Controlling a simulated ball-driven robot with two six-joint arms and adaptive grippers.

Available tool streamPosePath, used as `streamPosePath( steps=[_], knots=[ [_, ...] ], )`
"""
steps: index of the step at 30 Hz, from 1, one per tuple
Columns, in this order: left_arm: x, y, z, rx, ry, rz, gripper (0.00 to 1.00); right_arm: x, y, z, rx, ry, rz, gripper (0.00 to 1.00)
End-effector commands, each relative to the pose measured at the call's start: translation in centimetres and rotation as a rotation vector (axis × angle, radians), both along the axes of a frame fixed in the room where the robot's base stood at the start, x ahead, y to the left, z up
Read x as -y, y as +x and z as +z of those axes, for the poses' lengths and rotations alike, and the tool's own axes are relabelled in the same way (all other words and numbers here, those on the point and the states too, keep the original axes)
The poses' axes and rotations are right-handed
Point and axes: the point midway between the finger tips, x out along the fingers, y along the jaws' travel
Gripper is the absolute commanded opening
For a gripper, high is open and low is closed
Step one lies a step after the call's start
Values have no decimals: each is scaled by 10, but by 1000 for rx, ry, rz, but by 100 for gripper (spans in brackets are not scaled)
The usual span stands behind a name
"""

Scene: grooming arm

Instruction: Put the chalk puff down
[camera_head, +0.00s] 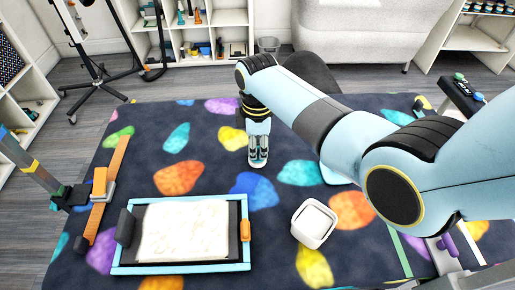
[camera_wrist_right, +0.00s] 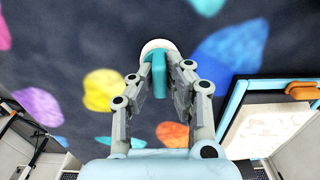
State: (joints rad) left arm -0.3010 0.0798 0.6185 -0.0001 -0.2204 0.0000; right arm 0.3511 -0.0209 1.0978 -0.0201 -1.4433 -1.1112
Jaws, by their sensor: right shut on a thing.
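The chalk puff shows in the right wrist view as a white round pad (camera_wrist_right: 158,45) with a teal handle (camera_wrist_right: 159,75). My right gripper (camera_wrist_right: 158,88) is shut on the handle, with a finger on each side. In the head view my right gripper (camera_head: 258,160) points down over the dark patterned mat, right of and beyond the tray. The puff is hard to make out there, and I cannot tell its height above the mat. My left gripper is not in view.
A blue-framed tray (camera_head: 180,268) with a white chalky surface lies at the front left. A white square tub (camera_head: 314,224) stands to its right. An orange bar (camera_head: 107,190) lies at the left beside a post. The mat (camera_head: 205,150) around the gripper looks clear.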

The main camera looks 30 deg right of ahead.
Motion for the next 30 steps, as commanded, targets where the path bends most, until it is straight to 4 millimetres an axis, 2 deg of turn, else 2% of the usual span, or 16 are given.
streamPosePath(
  steps=[3,4,9,16,20,23,30],
  knots=[
    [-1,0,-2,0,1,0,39,0,0,-4,0,0,0,0],
    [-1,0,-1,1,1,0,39,0,0,-3,0,0,0,17],
    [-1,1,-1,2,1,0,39,0,0,-3,0,0,0,37],
    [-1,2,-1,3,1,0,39,0,0,-3,0,0,0,37],
    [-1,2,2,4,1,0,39,0,0,7,1,0,0,37],
    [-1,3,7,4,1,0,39,0,1,24,3,0,0,37],
    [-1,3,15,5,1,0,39,0,1,79,3,0,0,37]
  ],
)
